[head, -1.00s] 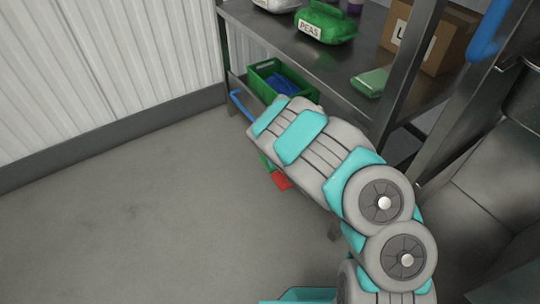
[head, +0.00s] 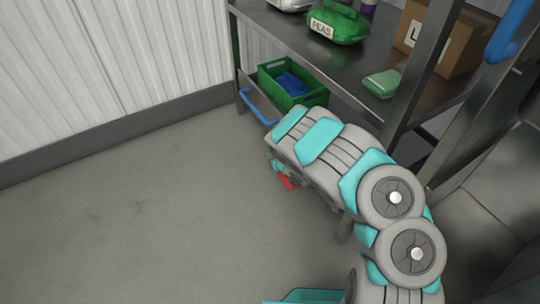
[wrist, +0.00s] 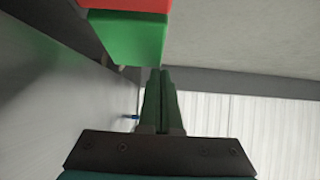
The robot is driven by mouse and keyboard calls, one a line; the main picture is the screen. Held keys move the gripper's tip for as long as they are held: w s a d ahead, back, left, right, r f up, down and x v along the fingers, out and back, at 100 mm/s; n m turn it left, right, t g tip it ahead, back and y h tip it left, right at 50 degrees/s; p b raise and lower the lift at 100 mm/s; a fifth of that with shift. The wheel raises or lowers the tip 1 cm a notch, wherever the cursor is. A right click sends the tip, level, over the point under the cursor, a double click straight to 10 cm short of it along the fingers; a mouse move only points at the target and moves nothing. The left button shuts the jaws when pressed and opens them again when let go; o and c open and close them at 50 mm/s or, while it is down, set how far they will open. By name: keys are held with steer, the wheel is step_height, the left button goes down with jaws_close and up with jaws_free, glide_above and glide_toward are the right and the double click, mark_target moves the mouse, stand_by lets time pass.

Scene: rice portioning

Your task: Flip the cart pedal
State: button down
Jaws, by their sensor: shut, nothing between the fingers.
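The cart pedal shows in the head view as a small red piece (head: 286,184) low beside the cart, mostly covered by my arm. In the wrist view it is a block with a red part (wrist: 125,4) and a green part (wrist: 125,38), cut off by the top edge. My gripper (wrist: 161,70) is shut and empty, its two dark green fingers side by side. The fingertips appear just below and right of the green part in that picture; whether they touch it I cannot tell.
The metal cart (head: 345,62) holds a green PEAS bag (head: 340,24), a cardboard box (head: 455,38) and a green packet (head: 382,84). A green crate (head: 312,99) sits on its lower shelf. A blue handle (head: 257,106) is at its left end. The floor (head: 130,220) at left is clear.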

steer(key=shift+w+a+f+g+h+p, duration=0.15)
steer(key=shift+w+f+g+h+p, duration=0.25)
steer(key=shift+p, duration=1.2)
steer(key=shift+w+a+f+g+h+p, duration=0.1)
steer(key=shift+a+f+g+h+p, duration=0.35)
steer(key=shift+p, duration=1.2)
steer(key=shift+w+d+f+g+h+p, duration=0.2)
steer(key=shift+f+g+p, duration=0.4)
steer(key=shift+p, duration=1)
steer(key=shift+a, duration=0.1)
steer(key=shift+r, duration=0.1)
steer(key=r+p, duration=0.4)
steer(key=r, duration=0.1)
steer(key=shift+w+a, duration=0.25)
steer(key=shift+w, duration=0.15)
steer(key=v, duration=0.9)
